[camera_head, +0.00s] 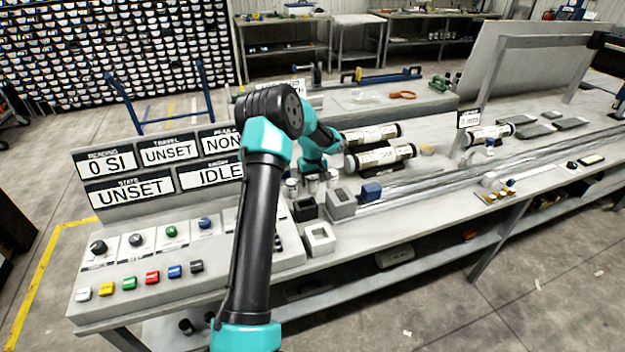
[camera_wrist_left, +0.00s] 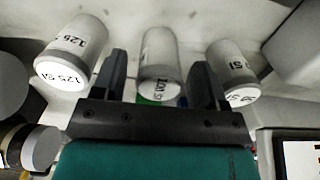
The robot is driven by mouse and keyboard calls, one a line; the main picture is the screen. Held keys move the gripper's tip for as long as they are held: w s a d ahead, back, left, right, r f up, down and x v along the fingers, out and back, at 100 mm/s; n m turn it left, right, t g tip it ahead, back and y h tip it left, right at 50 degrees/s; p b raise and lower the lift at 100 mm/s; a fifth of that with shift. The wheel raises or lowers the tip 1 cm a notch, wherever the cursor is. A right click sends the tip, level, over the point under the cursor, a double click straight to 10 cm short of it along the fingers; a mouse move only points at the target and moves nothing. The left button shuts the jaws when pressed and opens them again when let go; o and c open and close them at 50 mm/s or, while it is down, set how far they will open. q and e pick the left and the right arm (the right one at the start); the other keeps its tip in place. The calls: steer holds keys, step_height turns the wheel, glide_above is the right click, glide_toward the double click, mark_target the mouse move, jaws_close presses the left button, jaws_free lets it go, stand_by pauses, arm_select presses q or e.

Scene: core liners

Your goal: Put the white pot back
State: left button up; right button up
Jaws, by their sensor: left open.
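Three pale cylindrical pots with black lettering stand apart in a row in the left wrist view: a left pot (camera_wrist_left: 75,50) reading 125 SI, a middle pot (camera_wrist_left: 160,62) and a right pot (camera_wrist_left: 232,72). Which one the task calls the white pot I cannot tell. My left gripper (camera_wrist_left: 159,80) is open, with one finger on each side of the middle pot and gaps visible. In the head view small pots (camera_head: 332,179) show beside the teal end of my left arm, which partly hides the area. My right gripper does not show.
A control console (camera_head: 180,245) with buttons and reading panels stands at the left. Grey and white blocks (camera_head: 319,239) sit right of my arm. Labelled core cylinders (camera_head: 381,157) lie behind, and long rails (camera_head: 460,160) run right along the bench.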

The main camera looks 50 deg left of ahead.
mark_target(313, 177)
arm_select(q)
step_height(313, 177, up, 12)
steer(key=shift+r, duration=0.15)
stand_by(0.5)
stand_by(0.6)
